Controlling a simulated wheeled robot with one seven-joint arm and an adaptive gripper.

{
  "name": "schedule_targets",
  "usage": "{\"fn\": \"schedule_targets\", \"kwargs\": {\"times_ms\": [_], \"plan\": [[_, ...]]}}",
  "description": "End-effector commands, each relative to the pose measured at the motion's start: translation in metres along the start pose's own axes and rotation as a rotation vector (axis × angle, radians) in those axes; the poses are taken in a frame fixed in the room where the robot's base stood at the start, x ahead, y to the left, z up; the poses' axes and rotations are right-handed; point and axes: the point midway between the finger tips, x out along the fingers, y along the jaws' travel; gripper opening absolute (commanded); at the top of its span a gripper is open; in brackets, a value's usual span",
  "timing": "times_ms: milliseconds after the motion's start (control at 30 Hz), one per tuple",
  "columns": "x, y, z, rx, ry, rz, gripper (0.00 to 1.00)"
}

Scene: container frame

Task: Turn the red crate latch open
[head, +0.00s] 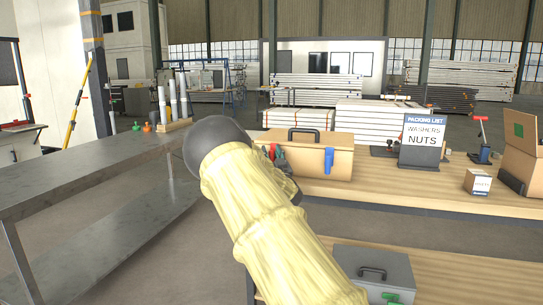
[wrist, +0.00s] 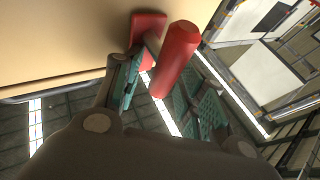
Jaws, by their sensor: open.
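The red crate latch (wrist: 175,62) is a thick red handle on a red base plate fixed to the tan crate (wrist: 60,45) in the wrist view. My gripper (wrist: 168,92) is open, with its teal-padded fingers on either side of the handle. The left finger is close to the latch base; I cannot tell whether it touches. In the head view the tan crate (head: 312,160) stands on the bench, with a black top handle and a blue latch (head: 329,161) on its front. My gripper (head: 280,160) is at the crate's left end, mostly hidden by my arm.
The wooden bench (head: 400,190) also holds a packing list sign (head: 422,140), a small carton (head: 478,181) and an open box (head: 520,150) at right. A grey case (head: 375,270) with a green latch sits on the lower shelf. A grey metal table (head: 80,165) stands at left.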

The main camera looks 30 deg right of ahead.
Motion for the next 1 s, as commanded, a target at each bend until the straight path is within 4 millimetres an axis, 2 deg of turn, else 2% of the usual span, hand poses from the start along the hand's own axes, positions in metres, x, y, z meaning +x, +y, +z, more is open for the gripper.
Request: {"fn": "schedule_targets", "kwargs": {"times_ms": [267, 400, 467, 500, 1000], "plan": [[0.0007, 0.0001, -0.0002, 0.000, 0.000, 0.000, 0.39], [0.0007, 0.0001, -0.0002, 0.000, 0.000, 0.000, 0.13], [0.0007, -0.0004, -0.0001, 0.001, 0.000, 0.000, 0.02], [0.0007, -0.0007, 0.0000, 0.001, 0.000, -0.001, 0.00], [0.0019, -0.0032, -0.0006, -0.026, -0.023, -0.015, 0.00]]}}
